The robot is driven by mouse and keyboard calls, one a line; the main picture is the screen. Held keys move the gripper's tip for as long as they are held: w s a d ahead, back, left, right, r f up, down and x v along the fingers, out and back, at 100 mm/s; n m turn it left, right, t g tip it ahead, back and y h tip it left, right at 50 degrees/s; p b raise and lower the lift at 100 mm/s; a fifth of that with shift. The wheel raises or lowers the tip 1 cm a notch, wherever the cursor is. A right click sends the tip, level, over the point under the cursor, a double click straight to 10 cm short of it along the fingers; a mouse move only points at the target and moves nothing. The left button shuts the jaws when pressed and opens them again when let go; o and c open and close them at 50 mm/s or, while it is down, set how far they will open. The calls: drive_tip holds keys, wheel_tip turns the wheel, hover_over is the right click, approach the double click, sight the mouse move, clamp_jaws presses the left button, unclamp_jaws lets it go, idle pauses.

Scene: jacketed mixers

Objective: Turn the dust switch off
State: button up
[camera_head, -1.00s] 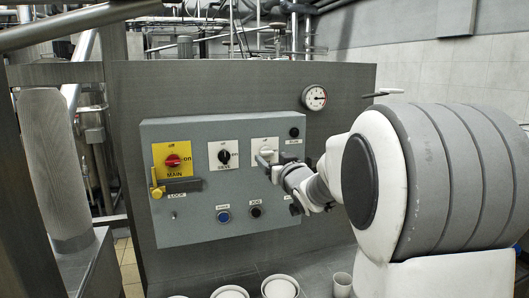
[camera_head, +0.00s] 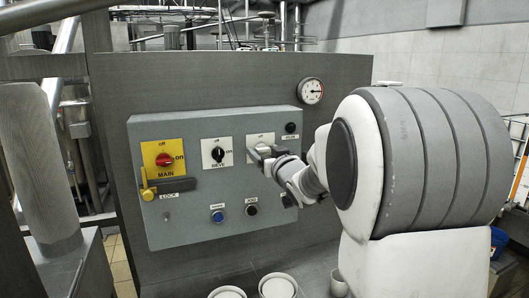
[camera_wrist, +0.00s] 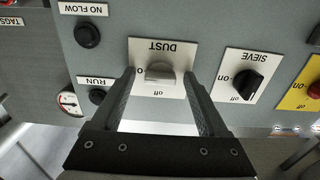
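The dust switch has a light grey knob (camera_wrist: 160,75) on a white plate (camera_wrist: 157,52) marked DUST, upside down in the wrist view. The knob's bar lies across the picture there, with the "off" mark at the plate's lower edge. My gripper (camera_wrist: 159,70) is open, one finger on each side of the knob with gaps visible. I cannot tell how deep the fingertips reach. In the head view my gripper (camera_head: 262,153) is in front of the dust plate (camera_head: 260,138) and hides most of the knob.
The grey control box (camera_head: 210,230) also carries the black sieve knob (camera_head: 217,154), the red main switch (camera_head: 165,160) with a yellow lock lever (camera_head: 149,192), a blue button (camera_head: 217,216) and a black jog button (camera_head: 251,210). A gauge (camera_head: 312,91) is above right. Bowls (camera_head: 278,287) stand below.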

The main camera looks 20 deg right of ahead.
clamp_jaws()
drive_tip(key=shift+f+b, duration=0.1)
drive_tip(key=shift+b, duration=0.25)
drive_tip(key=n+b, duration=1.1)
drive_tip(key=n, duration=0.2)
drive_tip(key=shift+n+b, duration=0.3)
drive_tip(key=shift+b, duration=0.1)
drive_tip(key=n+b, duration=0.2)
drive_tip(key=n, duration=0.2)
drive_tip(key=shift+n, duration=0.3)
